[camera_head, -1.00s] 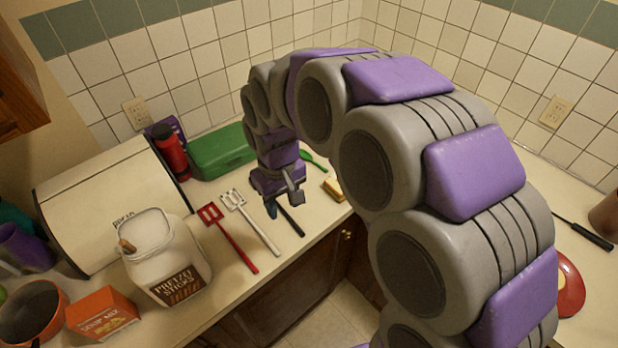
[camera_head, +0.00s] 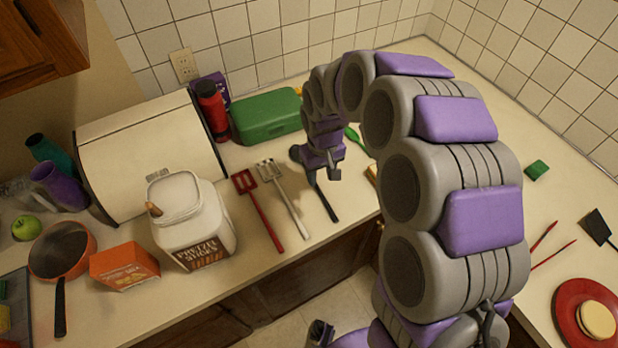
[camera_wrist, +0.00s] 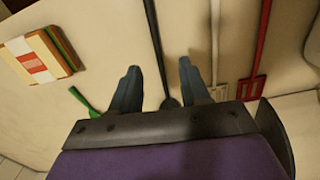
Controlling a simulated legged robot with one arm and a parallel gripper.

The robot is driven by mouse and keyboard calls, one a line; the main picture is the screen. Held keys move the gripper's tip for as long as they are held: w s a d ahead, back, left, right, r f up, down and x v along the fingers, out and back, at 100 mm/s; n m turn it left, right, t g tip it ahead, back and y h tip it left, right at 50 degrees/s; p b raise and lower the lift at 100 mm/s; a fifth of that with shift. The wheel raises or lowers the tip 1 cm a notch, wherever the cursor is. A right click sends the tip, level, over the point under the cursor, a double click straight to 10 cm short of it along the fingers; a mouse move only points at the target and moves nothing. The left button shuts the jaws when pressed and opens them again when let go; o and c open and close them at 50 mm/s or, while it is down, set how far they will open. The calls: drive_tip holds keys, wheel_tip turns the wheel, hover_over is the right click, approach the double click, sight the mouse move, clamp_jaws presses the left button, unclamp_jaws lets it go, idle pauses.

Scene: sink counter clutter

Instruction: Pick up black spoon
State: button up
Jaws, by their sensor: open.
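The black spoon (camera_head: 324,201) lies on the counter. My gripper (camera_head: 325,168) is over the bowl end, partly covering the spoon. In the wrist view, the two fingertips of my gripper (camera_wrist: 160,68) are apart. The spoon (camera_wrist: 157,50) runs between them, with its dark bowl end close to the palm and its handle going off the top edge. Nothing is held. The height of the fingers above the spoon is hard to tell.
A white slotted utensil (camera_head: 284,200) and red spatula (camera_head: 259,212) lie left of the spoon. A green utensil (camera_head: 353,137) and sponge (camera_head: 371,173) lie right. The green box (camera_head: 266,116) stands behind. The pretzel tub (camera_head: 194,230) is farther left.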

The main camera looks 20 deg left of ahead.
sight(322, 194)
drive_tip(key=f, duration=0.1)
drive_tip(key=d+f, duration=0.1)
drive_tip(key=f, duration=0.1)
drive_tip(key=shift+d+f+b, duration=0.25)
drive_tip(key=shift+d+b, duration=0.05)
drive_tip(key=f, duration=0.2)
drive_tip(key=a+f+b, duration=0.1)
drive_tip(key=f, duration=0.2)
drive_tip(key=shift+w+a+f, duration=0.1)
drive_tip(key=shift+a+f, duration=0.05)
drive_tip(key=shift+a, duration=0.05)
drive_tip(key=shift+d, duration=0.2)
drive_tip(key=shift+d+r, duration=0.2)
drive_tip(key=shift+d, duration=0.05)
drive_tip(key=shift+c, duration=1.2)
drive_tip(key=shift+a, duration=0.3)
clamp_jaws()
